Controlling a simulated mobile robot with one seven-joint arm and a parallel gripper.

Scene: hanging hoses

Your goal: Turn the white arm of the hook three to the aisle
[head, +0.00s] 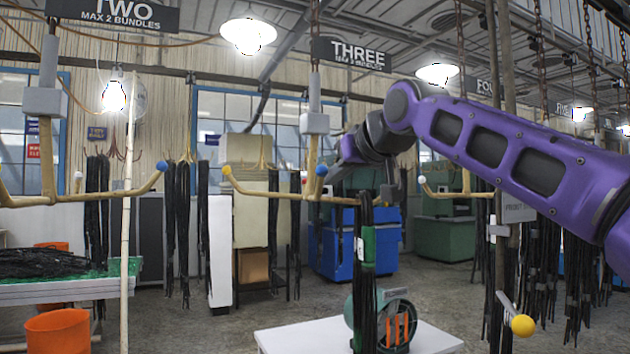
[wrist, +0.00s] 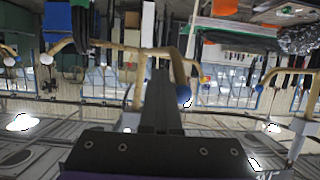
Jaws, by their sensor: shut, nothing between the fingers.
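Hook three hangs under the THREE sign (head: 350,53), with a grey box (head: 314,123) on its post. Its yellow-tipped arm (head: 227,170) points left and its blue-tipped arm (head: 321,170) points toward me. Its right-hand arm carries a black hose bundle (head: 365,290) with a green band; a white ball (wrist: 45,59) shows at that arm's end in the inverted wrist view. My gripper (head: 332,177) is beside the hook's middle, its shut, empty fingers (wrist: 158,65) between the blue ball (wrist: 183,93) and the bundle's arm. Contact cannot be told.
Hook two (head: 50,195) hangs at the left, near a pale upright pole (head: 129,220). A white table (head: 300,338) with a green round machine (head: 382,315) stands below. A post with a yellow ball (head: 523,325) and more hanging hoses (head: 540,265) are at the right.

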